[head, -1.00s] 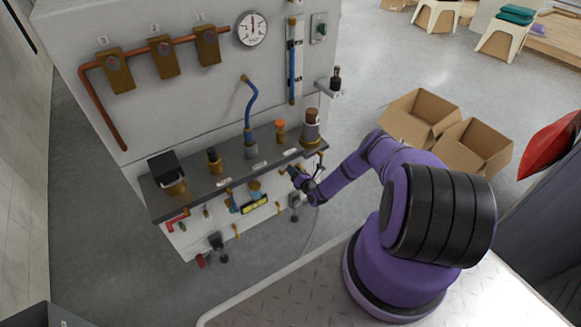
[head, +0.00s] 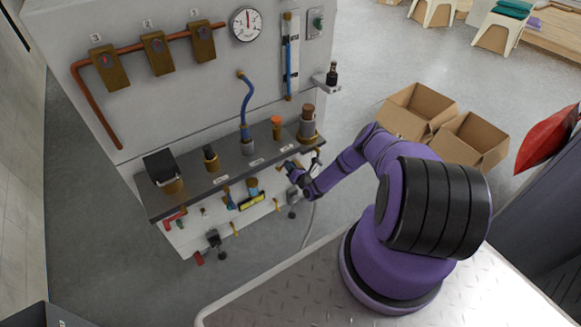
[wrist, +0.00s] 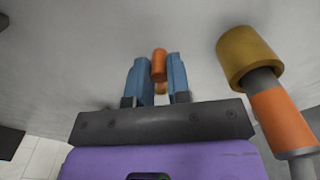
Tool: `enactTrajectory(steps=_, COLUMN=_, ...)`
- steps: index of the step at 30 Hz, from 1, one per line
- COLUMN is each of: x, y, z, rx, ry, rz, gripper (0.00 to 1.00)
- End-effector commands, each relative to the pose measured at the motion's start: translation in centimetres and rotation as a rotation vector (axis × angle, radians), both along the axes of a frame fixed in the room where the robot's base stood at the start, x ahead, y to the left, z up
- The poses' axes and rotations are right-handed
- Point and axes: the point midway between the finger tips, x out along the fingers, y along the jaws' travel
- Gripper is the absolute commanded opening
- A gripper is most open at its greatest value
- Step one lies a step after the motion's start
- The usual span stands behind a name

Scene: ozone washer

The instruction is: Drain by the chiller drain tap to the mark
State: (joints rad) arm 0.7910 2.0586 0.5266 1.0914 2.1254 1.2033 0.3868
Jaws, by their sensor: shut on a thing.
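In the wrist view, my gripper (wrist: 158,80) has its two blue fingers closed around a small orange, rod-like tap handle (wrist: 159,62). In the head view, my gripper (head: 287,166) is just under the front edge of the dark shelf, at the right part of the machine. The tap is too small there to make out. A vertical level tube (head: 289,65) with a blue column is on the upper right of the panel. Its mark cannot be made out.
A brass fitting (wrist: 246,55) with an orange band stands close right of my gripper. The dark shelf (head: 225,176) carries several fittings above it. A round gauge (head: 246,24) is on the panel. Open cardboard boxes (head: 418,108) stand on the floor at right.

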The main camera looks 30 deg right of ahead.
Motion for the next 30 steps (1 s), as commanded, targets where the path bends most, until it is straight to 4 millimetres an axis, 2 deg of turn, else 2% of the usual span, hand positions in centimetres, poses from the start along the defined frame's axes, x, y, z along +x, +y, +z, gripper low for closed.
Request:
enactTrajectory(steps=8, x=0.0, y=0.7, z=0.7, rx=-0.167, ry=-0.006, rz=0.001, gripper=0.00)
enactTrajectory(steps=18, x=-0.1, y=2.2, z=1.5, rx=-0.475, ry=-0.016, rz=0.000, gripper=0.00)
enactTrajectory(steps=30, x=-0.2, y=3.6, z=1.8, rx=-0.752, ry=-0.026, rz=0.001, gripper=0.00)
